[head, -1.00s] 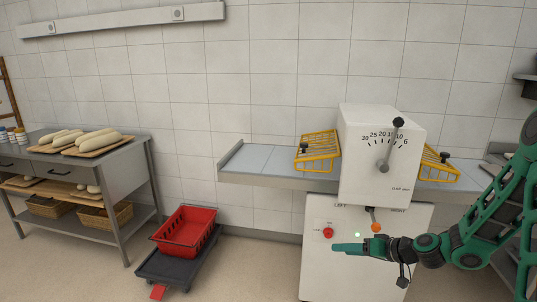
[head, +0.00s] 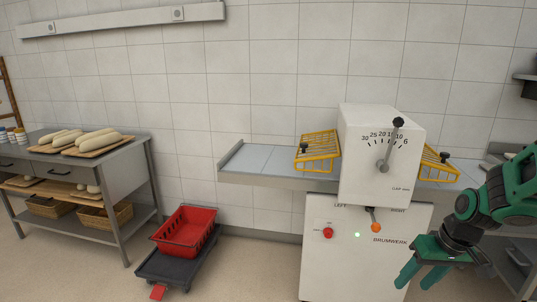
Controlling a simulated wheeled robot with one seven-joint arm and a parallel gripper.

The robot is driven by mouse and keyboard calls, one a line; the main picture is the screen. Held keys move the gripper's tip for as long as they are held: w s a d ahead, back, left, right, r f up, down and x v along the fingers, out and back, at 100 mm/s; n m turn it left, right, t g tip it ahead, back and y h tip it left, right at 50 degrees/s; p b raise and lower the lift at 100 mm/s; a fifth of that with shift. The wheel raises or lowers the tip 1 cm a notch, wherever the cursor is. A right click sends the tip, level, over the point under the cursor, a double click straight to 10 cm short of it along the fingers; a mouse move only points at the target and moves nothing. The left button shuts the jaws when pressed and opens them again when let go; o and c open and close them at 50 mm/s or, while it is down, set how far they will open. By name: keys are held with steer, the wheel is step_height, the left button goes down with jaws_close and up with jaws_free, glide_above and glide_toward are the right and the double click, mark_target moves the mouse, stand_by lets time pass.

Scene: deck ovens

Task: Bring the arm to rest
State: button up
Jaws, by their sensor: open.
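My green arm (head: 500,203) shows at the right edge of the head view, bent so that its end hangs low. My gripper (head: 418,280) is at the lower right, in front of the white machine's right lower side. Its two green fingers point down and to the left, spread apart, with nothing between them. It appears apart from the machine, though the exact gap in depth is hard to tell.
A red crate (head: 185,232) sits on a dark dolly at centre left. A bench (head: 140,160) with loaves stands left. Floor between crate and machine is clear.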

steer(key=s+d+r+m, duration=0.1)
steer(key=s+r+m, duration=0.1)
steer(key=s, duration=0.4)
steer(key=s+d+r+m+g+h, duration=0.1)
steer(key=s+r+m, duration=0.1)
steer(key=s, duration=0.5)
steer(key=s+d+r+m+g, duration=0.1)
steer(key=s+d+r+m, duration=0.1)
steer(key=s+r, duration=0.2)
steer(key=s, duration=0.3)
steer(key=shift+s+r+h, duration=0.25)
steer(key=shift+r+h, duration=0.05)
steer(key=shift+r, duration=0.05)
steer(key=shift+w+f+g, duration=0.25)
steer(key=shift+w+g, duration=0.05)
steer(key=shift+w, duration=0.35)
stand_by(0.8)
